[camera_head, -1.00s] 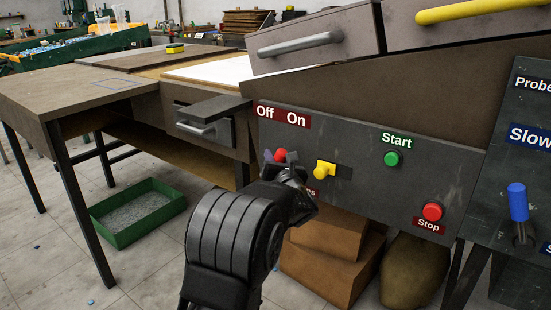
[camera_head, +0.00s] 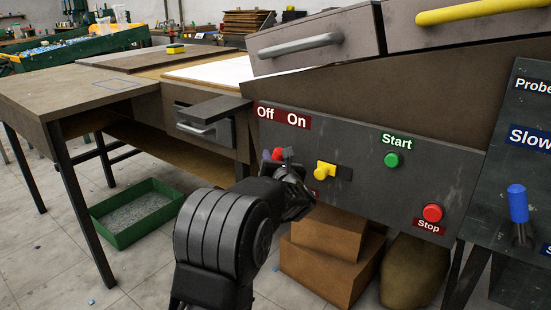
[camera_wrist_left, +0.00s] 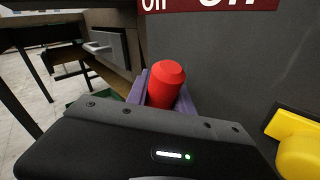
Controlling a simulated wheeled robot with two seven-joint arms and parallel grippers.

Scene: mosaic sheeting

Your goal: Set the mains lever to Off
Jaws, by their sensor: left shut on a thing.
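The mains lever has a red knob (camera_head: 278,153) below the Off and On sign (camera_head: 283,115) on the grey panel; Off is on the left of the sign. In the left wrist view the red knob (camera_wrist_left: 167,85) stands between purple finger pads, toward the Off side. My left gripper (camera_head: 277,158) is shut on this knob. The gripper body hides the lever's shaft and slot. My right gripper is not in view.
A yellow lever (camera_head: 325,171) sits just right of my left gripper. A green Start button (camera_head: 392,159) and a red Stop button (camera_head: 432,212) are further right. A small drawer (camera_head: 205,125) juts out at left. Cardboard boxes (camera_head: 325,265) stand below.

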